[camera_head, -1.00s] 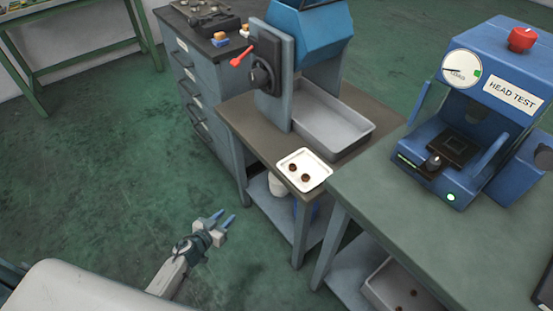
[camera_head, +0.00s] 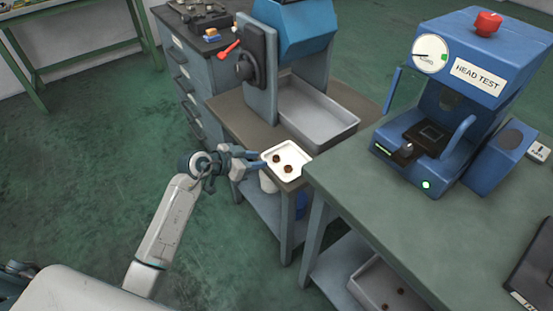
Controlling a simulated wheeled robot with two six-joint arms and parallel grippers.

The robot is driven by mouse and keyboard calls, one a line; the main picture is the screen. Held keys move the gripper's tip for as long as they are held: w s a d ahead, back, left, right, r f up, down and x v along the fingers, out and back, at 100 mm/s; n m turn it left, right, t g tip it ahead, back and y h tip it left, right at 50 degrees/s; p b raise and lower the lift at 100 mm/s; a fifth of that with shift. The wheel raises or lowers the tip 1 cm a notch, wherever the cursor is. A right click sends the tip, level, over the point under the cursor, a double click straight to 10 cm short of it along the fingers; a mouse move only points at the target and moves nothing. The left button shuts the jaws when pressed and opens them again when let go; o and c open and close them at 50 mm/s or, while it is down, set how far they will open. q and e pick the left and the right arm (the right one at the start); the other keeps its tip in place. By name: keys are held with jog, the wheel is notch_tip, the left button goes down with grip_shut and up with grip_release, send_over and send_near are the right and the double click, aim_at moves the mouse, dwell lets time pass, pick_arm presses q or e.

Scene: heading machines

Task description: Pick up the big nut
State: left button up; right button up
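Two small dark brown pieces, which look like nuts, lie apart on a small white tray (camera_head: 298,157) at the front corner of the brown bench. One nut (camera_head: 276,158) lies farther left and the other nut (camera_head: 288,168) lies a little nearer and to the right. They look close in size, so I cannot tell which is the big one. My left gripper (camera_head: 256,159) is at the tray's left edge, with its blue fingers apart and pointing right towards the nuts. Nothing shows between the fingers. My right gripper is out of view.
The green-topped table (camera_head: 400,215) with the blue head tester (camera_head: 470,95) is at the right. A lower bin (camera_head: 362,290) holds more brown pieces.

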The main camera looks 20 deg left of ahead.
aim_at(275, 158)
pick_arm(q)
jog(key=x, duration=0.6)
jog(key=shift+w+f, duration=0.15)
jog(key=shift+w, duration=0.15)
grip_shut()
